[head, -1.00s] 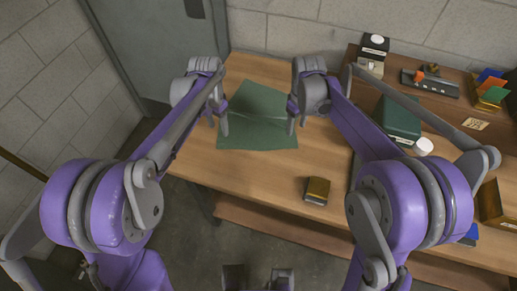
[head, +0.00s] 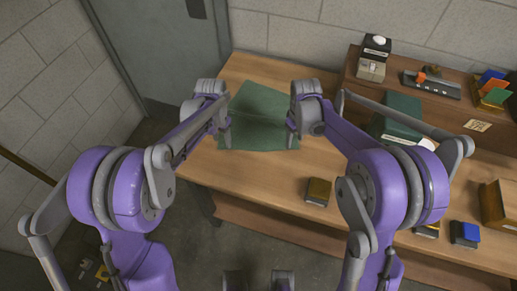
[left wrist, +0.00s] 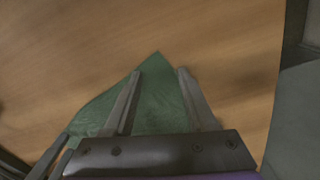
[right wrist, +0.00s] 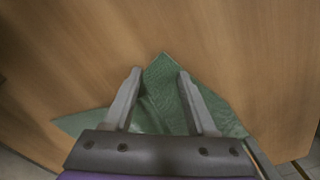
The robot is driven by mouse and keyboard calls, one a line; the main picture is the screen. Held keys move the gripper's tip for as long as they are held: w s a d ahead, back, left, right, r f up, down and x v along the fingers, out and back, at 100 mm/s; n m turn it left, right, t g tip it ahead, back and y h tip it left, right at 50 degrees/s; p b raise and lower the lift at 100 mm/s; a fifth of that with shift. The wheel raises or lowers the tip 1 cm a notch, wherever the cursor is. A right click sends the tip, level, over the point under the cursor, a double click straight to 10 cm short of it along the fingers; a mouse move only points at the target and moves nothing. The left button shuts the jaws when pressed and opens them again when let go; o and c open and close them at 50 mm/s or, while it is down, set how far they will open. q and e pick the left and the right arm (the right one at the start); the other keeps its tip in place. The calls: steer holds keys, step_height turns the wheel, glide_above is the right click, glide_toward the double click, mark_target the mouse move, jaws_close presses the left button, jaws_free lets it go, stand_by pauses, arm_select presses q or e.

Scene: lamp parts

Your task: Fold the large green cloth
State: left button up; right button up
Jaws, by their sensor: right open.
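The large green cloth (head: 262,112) lies spread on the wooden table, with a faint crease across its middle. My left gripper (head: 229,138) is at its left side and my right gripper (head: 291,138) at its right side, both near the front edge. In the left wrist view the fingers (left wrist: 160,72) are apart, with a pointed cloth corner (left wrist: 155,95) between and just past the tips. In the right wrist view the open fingers (right wrist: 160,72) also straddle a corner of the cloth (right wrist: 162,95). I cannot tell whether the fingers touch the cloth.
A dark-and-tan block (head: 318,191) sits on the table (head: 255,180) right of the front edge's middle. A green box (head: 400,115) stands farther right, partly behind my right arm. A raised shelf (head: 425,95) holds small items at the back right.

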arm_select(q)
jaws_close()
arm_select(e)
jaws_close()
stand_by(0.4)
